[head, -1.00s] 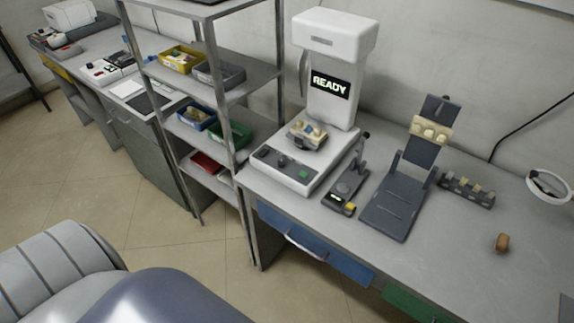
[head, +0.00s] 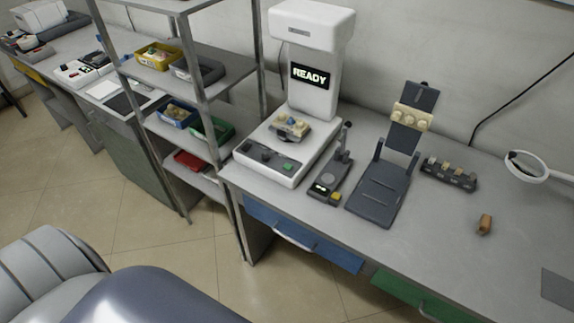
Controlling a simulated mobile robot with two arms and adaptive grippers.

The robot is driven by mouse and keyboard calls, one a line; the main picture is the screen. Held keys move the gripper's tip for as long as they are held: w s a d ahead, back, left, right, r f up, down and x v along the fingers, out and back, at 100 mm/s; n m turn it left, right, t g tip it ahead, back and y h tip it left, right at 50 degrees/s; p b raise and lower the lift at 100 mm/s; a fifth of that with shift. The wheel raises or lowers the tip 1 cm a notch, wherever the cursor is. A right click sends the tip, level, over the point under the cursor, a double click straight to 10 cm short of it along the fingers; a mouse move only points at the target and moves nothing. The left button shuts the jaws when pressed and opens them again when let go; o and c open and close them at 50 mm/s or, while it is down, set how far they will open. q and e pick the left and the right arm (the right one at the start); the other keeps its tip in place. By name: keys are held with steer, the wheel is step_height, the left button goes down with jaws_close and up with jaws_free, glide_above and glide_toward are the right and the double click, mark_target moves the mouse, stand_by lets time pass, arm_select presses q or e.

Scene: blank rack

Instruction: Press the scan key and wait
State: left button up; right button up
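A white scanner (head: 311,35) stands on the grey workbench, and its dark display (head: 311,76) reads "READY". Its base (head: 262,167) has a dark front panel with knobs and a green key (head: 288,167), which could be the scan key; its label is too small to read. No hand or gripper touches the key. Neither of my grippers is in view.
Right of the scanner are a small device with a yellow key (head: 335,196), a dark stand (head: 380,190), a block rack (head: 449,174), a brown piece (head: 485,224) and a ring lamp (head: 526,168). A metal shelf (head: 228,80) with colored bins stands left. Floor shows in front.

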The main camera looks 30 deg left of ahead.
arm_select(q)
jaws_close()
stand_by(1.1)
